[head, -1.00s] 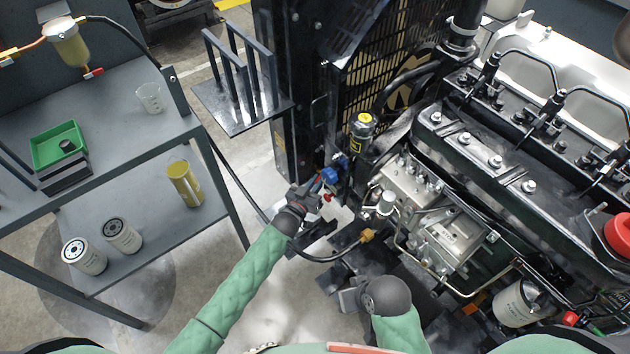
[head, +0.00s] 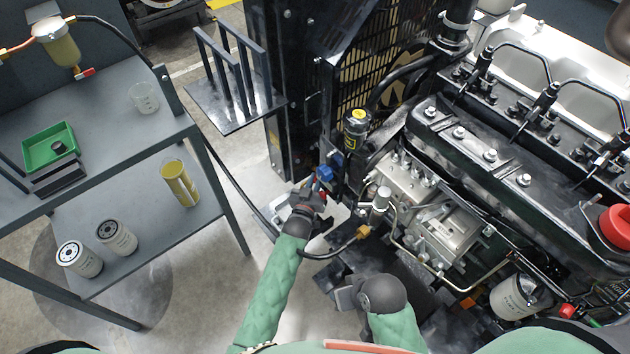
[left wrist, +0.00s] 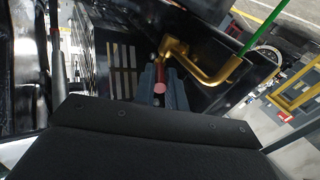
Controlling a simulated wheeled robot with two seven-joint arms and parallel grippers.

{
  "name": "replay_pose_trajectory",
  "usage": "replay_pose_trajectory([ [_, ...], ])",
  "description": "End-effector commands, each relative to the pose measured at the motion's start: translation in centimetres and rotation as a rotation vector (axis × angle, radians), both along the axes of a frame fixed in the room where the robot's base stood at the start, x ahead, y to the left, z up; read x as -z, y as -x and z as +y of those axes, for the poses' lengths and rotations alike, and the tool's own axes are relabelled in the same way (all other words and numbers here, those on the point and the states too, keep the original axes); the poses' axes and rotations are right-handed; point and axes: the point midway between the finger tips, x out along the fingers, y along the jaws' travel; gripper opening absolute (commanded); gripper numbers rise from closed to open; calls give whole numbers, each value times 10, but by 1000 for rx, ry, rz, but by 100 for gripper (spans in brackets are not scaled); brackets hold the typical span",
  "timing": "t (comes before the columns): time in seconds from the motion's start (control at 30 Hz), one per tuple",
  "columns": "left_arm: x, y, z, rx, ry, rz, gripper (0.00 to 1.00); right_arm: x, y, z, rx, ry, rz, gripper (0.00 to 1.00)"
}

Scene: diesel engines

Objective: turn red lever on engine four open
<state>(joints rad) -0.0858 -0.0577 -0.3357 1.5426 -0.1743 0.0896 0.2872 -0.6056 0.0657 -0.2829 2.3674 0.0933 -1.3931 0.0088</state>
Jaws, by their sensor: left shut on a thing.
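The red lever (head: 323,195) is a small red piece below a blue fitting (head: 323,174), beside the engine (head: 435,235). My left gripper (head: 317,193) is at the lever and hides most of it in the head view. In the left wrist view the red lever (left wrist: 160,80) lies between the two grey fingers of my left gripper (left wrist: 162,85), which are shut on it. A brass-coloured bent pipe (left wrist: 205,75) runs just right of the fingers. My right gripper (head: 348,298) hangs low in front of the engine, away from the lever; its fingers cannot be made out.
A black hose (head: 335,252) passes close to my left wrist. A yellow-capped cylinder (head: 356,125) stands behind the lever. A grey bench (head: 110,125) with a green tray (head: 48,150) is on the left. Open floor lies between bench and engine.

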Motion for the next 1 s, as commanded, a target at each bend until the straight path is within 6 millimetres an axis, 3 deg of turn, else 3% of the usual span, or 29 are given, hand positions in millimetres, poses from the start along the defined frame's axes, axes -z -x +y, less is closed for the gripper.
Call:
replay_pose_trajectory([
  [0.27,-2,-1,1,-1,1,-3,0,-1,-1,0,0,-1,-3,36],
  [0.3,-2,-1,1,-1,1,-3,19,-1,-1,0,0,-1,-3,36],
  [0.33,-2,-1,0,-1,1,-3,22,-1,-1,0,0,-1,-3,36],
  [0.67,0,2,1,0,0,-1,22,0,-3,0,-1,-1,-5,36],
  [1.0,1,44,17,0,-1,-1,22,9,-4,7,-3,-18,-20,36],
])
